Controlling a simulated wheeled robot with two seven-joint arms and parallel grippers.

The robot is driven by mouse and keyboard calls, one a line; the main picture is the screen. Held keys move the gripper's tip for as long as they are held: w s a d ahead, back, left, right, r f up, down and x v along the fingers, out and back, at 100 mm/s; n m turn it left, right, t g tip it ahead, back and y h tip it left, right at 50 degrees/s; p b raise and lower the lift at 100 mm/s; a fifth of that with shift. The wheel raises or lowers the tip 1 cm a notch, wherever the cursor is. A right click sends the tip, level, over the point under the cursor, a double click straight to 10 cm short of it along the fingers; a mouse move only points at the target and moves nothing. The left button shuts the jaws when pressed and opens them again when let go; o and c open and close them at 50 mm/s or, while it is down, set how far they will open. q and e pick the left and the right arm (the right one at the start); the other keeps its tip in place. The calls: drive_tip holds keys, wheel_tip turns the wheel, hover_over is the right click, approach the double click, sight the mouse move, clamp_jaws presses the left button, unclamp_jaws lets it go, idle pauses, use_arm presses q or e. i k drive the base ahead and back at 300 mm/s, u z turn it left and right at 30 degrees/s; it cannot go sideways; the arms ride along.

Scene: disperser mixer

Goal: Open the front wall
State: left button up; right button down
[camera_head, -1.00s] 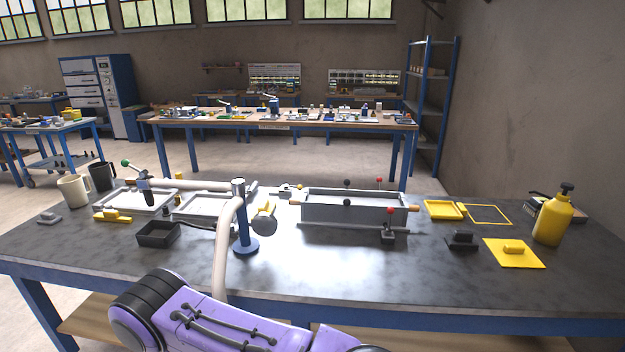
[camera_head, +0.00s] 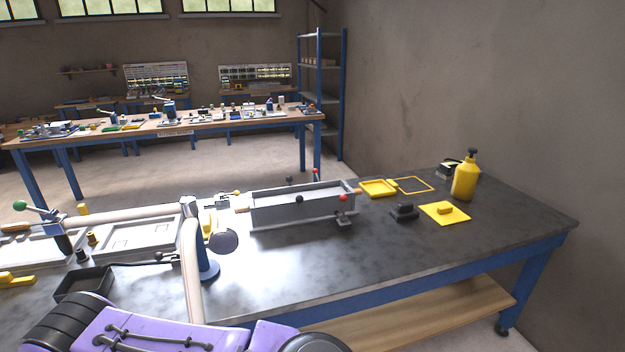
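A long grey metal trough (camera_head: 303,204) stands on the dark bench top, right of the blue post. Its long front wall (camera_head: 305,212) faces me and stands upright. A red ball knob (camera_head: 343,198) sits on a small clamp at the right end of the front. Another red knob (camera_head: 316,171) and a black knob show at the back side. The trough looks empty inside. Neither gripper is in view; only a purple arm of mine shows at the bottom.
A blue post (camera_head: 205,250) with a pale hose and a round grey head stands left of the trough. A black tray (camera_head: 84,283) lies at the left front. Yellow plates (camera_head: 445,212), a black block (camera_head: 404,212) and a yellow pump bottle (camera_head: 465,177) are at the right. The front right bench top is clear.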

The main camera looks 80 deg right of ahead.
sight(290, 189)
drive_tip(key=z, duration=2.55)
